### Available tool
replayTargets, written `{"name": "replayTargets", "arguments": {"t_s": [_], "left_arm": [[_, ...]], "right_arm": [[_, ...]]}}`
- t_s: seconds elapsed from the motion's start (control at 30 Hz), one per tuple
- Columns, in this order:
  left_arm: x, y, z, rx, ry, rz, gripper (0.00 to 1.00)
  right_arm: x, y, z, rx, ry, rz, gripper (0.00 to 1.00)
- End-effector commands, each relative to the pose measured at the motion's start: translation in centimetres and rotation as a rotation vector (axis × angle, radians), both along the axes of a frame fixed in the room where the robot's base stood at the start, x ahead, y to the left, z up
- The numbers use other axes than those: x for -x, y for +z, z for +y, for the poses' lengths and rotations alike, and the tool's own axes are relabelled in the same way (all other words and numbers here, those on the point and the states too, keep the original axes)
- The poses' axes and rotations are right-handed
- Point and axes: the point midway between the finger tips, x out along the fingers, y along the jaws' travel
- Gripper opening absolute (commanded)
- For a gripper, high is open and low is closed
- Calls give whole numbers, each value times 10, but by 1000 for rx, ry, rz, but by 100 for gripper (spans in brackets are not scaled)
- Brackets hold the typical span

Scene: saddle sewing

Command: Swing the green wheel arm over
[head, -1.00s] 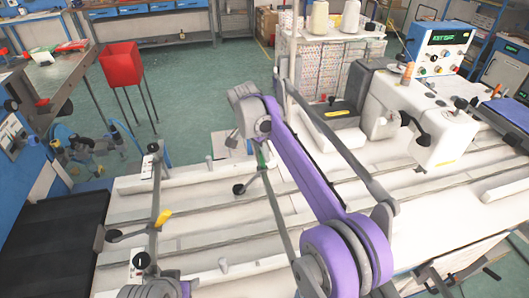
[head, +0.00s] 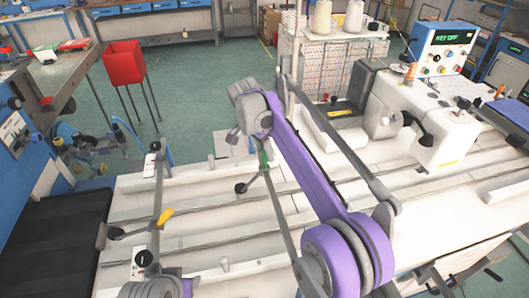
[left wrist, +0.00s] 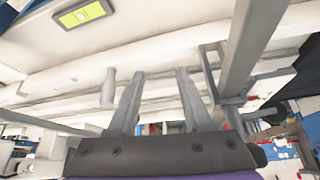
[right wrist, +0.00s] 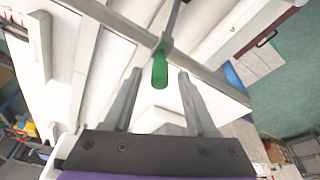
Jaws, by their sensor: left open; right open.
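The green grip (right wrist: 160,70) of the wheel arm hangs below a pale grey bar in the right wrist view. In the head view the green part (head: 264,158) shows beside my purple right arm, which hides some of what lies behind it. My right gripper (right wrist: 160,76) is open, and the green grip appears between its fingertips; I cannot tell whether they touch it. My left gripper (left wrist: 160,73) is open and empty, over the white bench rails in the left wrist view.
A black-knobbed lever (head: 240,188) is near the green part. The white sewing machine (head: 440,128) stands at the right. A red bin (head: 124,62) stands on the floor behind.

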Motion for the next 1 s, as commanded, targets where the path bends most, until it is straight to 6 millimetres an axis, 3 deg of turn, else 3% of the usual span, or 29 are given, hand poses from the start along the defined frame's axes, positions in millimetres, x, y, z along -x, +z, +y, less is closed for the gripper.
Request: {"name": "replayTargets", "arguments": {"t_s": [0.3, 0.43, 0.6, 1.0], "left_arm": [[-8, 17, 0, 0, 0, -16, 50], [-11, 22, 0, 0, 0, -22, 50], [-13, 25, 0, 0, 0, -25, 50], [-13, 24, 0, 0, 0, -24, 50]], "right_arm": [[9, 65, 14, 0, 2, -3, 57], [12, 84, 18, 1, 2, -3, 57], [14, 94, 20, 0, 1, -1, 57], [15, 94, 21, 1, 0, -1, 57]]}}
